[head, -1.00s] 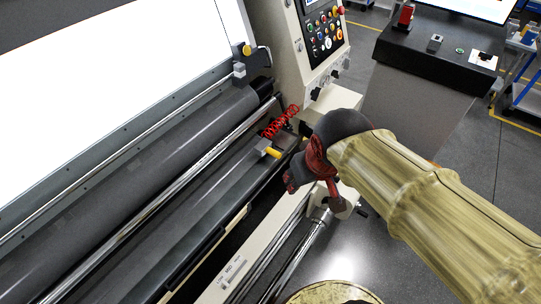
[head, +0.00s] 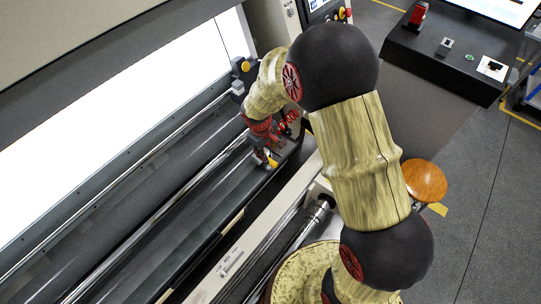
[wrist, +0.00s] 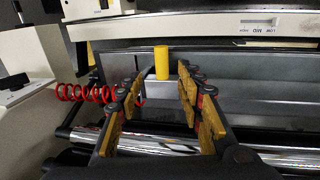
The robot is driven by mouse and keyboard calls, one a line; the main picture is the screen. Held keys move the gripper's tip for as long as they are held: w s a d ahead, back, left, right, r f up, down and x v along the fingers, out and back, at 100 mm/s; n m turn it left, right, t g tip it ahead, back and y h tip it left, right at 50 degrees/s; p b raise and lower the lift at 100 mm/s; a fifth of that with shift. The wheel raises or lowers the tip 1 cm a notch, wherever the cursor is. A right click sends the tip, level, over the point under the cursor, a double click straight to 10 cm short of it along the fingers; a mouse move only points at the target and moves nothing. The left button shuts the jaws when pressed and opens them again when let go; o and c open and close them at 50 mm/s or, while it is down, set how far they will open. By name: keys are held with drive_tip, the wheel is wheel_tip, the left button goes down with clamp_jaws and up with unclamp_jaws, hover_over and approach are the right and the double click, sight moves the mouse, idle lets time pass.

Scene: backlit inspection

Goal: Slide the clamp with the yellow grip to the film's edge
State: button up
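The clamp's yellow grip (wrist: 161,62) is a short upright cylinder on a silver block (wrist: 170,90). In the wrist view it shows in the gap between my fingertips. My gripper (wrist: 162,76) is open, one finger on each side of the grip's line, and I see no contact. In the head view my gripper (head: 264,152) is over the machine's right end, pointing down at the yellow grip (head: 272,162), which is partly covered. The bright lit panel (head: 110,120) has a thin dark line near its right end, possibly the film's edge.
Another yellow knob (head: 245,66) sits on a fixture by the panel's right end. A red coiled cable (wrist: 85,93) hangs beside my gripper. A chrome roller (wrist: 160,147) crosses below it. A wooden stool (head: 424,181) stands on the floor to the right.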

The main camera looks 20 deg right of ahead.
sight(271, 161)
drive_tip(key=f, duration=0.5)
drive_tip(key=w+d+f, duration=0.1)
drive_tip(key=f, duration=0.2)
drive_tip(key=shift+f, duration=0.25)
drive_tip(key=shift+s, duration=0.1)
drive_tip(key=shift+c, duration=0.8)
drive_tip(key=c, duration=0.8)
clamp_jaws()
drive_tip(key=shift+d, duration=0.1)
